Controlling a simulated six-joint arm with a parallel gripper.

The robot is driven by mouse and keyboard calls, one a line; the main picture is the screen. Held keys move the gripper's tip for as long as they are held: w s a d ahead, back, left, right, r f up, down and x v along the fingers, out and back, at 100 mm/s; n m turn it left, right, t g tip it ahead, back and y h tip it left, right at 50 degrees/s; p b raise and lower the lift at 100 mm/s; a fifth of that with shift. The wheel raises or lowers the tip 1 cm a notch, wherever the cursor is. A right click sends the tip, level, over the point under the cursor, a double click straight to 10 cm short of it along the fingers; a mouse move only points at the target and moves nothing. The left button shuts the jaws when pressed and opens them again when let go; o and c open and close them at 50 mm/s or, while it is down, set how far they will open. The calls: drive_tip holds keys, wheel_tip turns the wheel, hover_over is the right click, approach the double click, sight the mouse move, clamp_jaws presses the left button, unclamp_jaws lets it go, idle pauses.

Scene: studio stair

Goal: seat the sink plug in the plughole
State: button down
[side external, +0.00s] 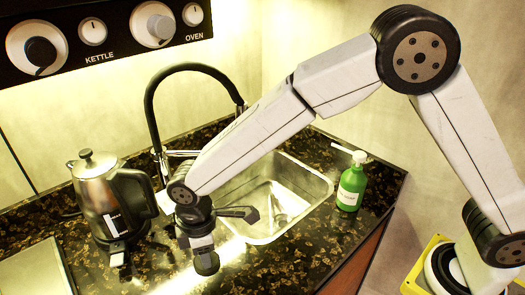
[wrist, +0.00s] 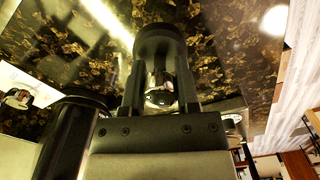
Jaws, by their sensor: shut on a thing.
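My gripper (side external: 202,252) is shut on the sink plug (side external: 207,264), a small dark round piece below the fingers in the side view. In the wrist view my gripper (wrist: 160,72) has a finger on each side of the plug (wrist: 160,38), which shows a black rounded body and a shiny metal part. The plug is over the counter, in front and to the left of the steel sink (side external: 318,195), apart from the basin. The plughole cannot be made out; my arm covers part of the basin.
A steel kettle (side external: 98,190) with a black handle stands left of my gripper. A black curved tap (side external: 150,105) rises behind the sink. A green soap bottle (side external: 351,188) stands right of it. The dark speckled counter (side external: 285,268) is clear at the front.

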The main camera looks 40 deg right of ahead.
drive_tip(key=s+d+r, duration=0.5)
drive_tip(key=s+r, duration=0.2)
drive_tip(key=s, duration=0.3)
drive_tip(key=shift+d, duration=0.4)
idle(0.4)
drive_tip(key=w+d+f, duration=0.9)
drive_tip(key=w+d, duration=0.3)
drive_tip(key=w, duration=0.3)
drive_tip(key=w+d+f, duration=0.2)
drive_tip(key=d+f, duration=0.3)
drive_tip(key=d, duration=0.3)
drive_tip(key=w+d+f, duration=0.3)
drive_tip(key=d+f, duration=0.2)
drive_tip(key=d, duration=0.3)
drive_tip(key=shift+s+a+f, duration=0.1)
drive_tip(key=shift+s+f, duration=0.05)
drive_tip(key=shift+f, duration=2.9)
